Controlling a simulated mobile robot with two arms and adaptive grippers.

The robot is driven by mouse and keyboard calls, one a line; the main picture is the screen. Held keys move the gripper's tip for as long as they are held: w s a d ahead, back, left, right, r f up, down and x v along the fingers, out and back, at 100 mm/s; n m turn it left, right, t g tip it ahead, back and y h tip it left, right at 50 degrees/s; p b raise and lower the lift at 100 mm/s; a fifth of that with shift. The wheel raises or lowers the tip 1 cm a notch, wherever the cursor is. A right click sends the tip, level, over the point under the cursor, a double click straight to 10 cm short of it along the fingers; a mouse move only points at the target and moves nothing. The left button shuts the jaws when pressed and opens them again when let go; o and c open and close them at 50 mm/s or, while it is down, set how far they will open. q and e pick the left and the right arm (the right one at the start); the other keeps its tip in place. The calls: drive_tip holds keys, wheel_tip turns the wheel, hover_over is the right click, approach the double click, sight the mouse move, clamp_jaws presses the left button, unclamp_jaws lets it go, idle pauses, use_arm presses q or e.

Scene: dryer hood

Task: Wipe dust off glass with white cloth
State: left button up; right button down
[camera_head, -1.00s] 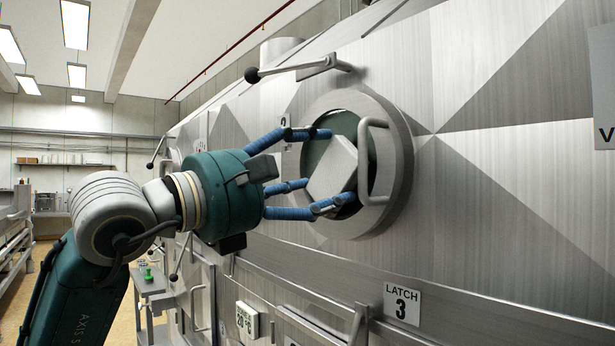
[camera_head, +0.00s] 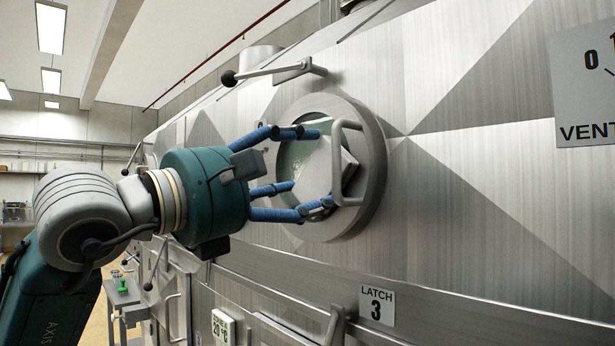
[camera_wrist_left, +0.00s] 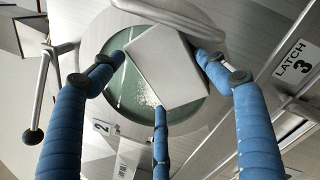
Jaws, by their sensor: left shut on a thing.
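The white cloth (camera_head: 322,168) is a flat pale square, tilted like a diamond, over the round porthole glass (camera_head: 296,152). My left gripper (camera_head: 308,172) has its blue fingers around the cloth and is shut on it. In the left wrist view the cloth (camera_wrist_left: 168,66) covers the upper right of the greenish glass (camera_wrist_left: 130,92). Pale dust specks (camera_wrist_left: 146,92) show beside and below the cloth, with thin streaks at the left. I cannot tell whether the cloth presses on the glass. My right gripper is not in view.
A curved handle (camera_head: 338,165) stands out over the right side of the porthole's metal rim (camera_head: 372,170), close to the cloth. A lever with a black knob (camera_head: 229,78) juts out above. A LATCH 3 label (camera_head: 376,305) is below right.

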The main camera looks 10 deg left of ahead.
sight(283, 175)
use_arm(q)
drive_tip(key=shift+w+a+f+p, duration=0.1)
drive_tip(key=shift+w+a, duration=0.95)
drive_tip(key=shift+a, duration=0.25)
drive_tip(key=shift+w+a+r+p, duration=0.1)
drive_tip(key=shift+w+a+p, duration=0.05)
drive_tip(key=shift+w+a, duration=1)
drive_tip(key=shift+w+a+f+p, duration=0.1)
drive_tip(key=shift+w+a, duration=0.8)
drive_tip(key=shift+a, duration=0.55)
drive_tip(key=shift+s, duration=0.1)
drive_tip(key=shift+s+a+b, duration=0.35)
drive_tip(key=shift+s, duration=0.1)
drive_tip(key=shift+r+b+v, duration=0.2)
drive_tip(key=shift+b+v, duration=0.1)
drive_tip(key=shift+v, duration=0.85)
drive_tip(key=shift+r+b+v, duration=0.15)
drive_tip(key=shift+b+v, duration=0.15)
drive_tip(key=shift+v, duration=0.9)
drive_tip(key=shift+a, duration=0.15)
